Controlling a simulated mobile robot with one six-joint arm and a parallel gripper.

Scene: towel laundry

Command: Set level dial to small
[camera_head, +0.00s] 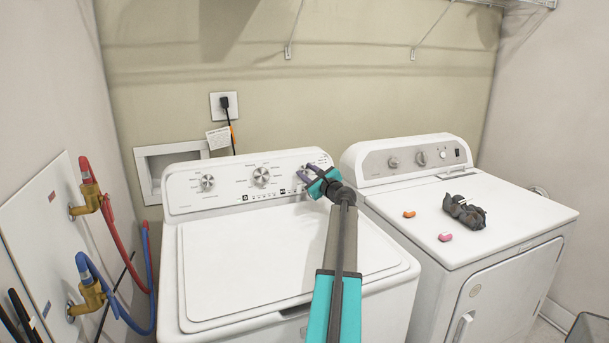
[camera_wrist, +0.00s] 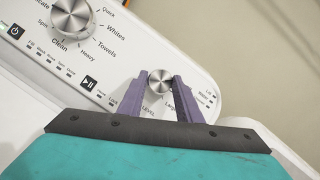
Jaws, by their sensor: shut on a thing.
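The level dial (camera_wrist: 160,78) is a small round metal knob at the right end of the washer's control panel (camera_wrist: 105,72). In the wrist view my gripper (camera_wrist: 161,86) has its two purple fingers on either side of the dial, shut on it. The word Level and part of the word Large show beside the fingers; the dial's pointer and the other size labels are hidden or too small to read. In the head view my gripper (camera_head: 314,180) is at the right end of the panel and mostly covers the dial.
The washer's white lid (camera_head: 250,255) is closed below my arm. Two other washer dials (camera_head: 207,183) (camera_head: 261,177) sit left of my gripper. The dryer (camera_head: 510,215) on the right holds a dark crumpled item (camera_head: 464,212) and two small orange and pink pieces. Hoses (camera_head: 112,225) hang at left.

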